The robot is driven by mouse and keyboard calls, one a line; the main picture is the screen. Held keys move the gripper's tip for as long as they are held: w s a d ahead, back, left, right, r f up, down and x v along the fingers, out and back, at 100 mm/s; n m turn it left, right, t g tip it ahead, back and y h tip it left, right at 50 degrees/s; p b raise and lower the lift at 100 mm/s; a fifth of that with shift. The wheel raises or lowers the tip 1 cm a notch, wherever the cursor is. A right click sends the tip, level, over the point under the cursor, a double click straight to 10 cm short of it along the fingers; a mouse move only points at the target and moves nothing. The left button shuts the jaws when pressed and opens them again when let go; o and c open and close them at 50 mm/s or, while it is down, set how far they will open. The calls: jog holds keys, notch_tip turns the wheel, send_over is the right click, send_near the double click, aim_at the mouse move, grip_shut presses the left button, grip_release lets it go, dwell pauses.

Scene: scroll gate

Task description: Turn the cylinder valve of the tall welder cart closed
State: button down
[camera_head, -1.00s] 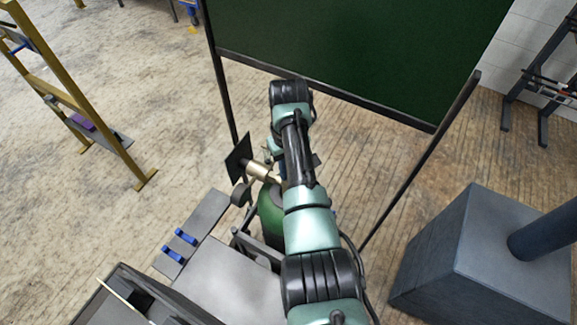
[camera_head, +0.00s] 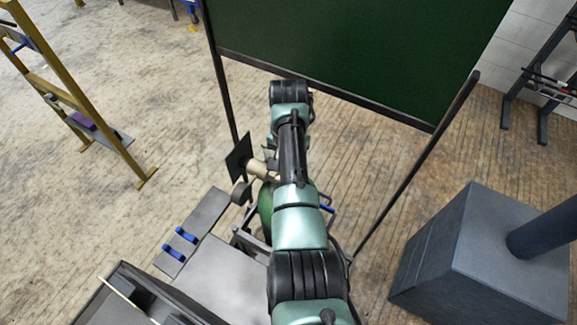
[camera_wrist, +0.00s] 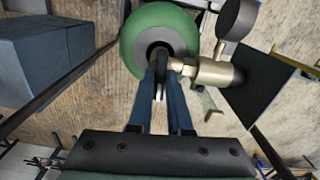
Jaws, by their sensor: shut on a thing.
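The green gas cylinder (camera_head: 266,212) stands at the cart, partly covered by my arm in the head view. In the wrist view its rounded green top (camera_wrist: 140,25) shows from above. The dark cylinder valve (camera_wrist: 163,58) sits at the middle of that top, and a brass fitting (camera_wrist: 212,73) runs sideways from it. My gripper (camera_wrist: 160,75) has its two blue fingers close together and is shut on the valve. The fingers hide part of the valve, so its turn angle cannot be read. My arm hides the gripper in the head view.
A dark square plate (camera_head: 239,157) and a round gauge (camera_wrist: 238,18) sit beside the brass fitting. A dark green screen (camera_head: 350,50) on thin posts stands behind my arm. A blue-grey block (camera_head: 470,260) stands at the right. Open floor (camera_head: 120,80) lies to the left.

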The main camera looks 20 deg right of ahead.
jog(key=shift+m, duration=0.7)
jog(key=c, duration=0.8)
grip_release()
jog(key=shift+c, duration=0.2)
notch_tip(320, 180, up, 13)
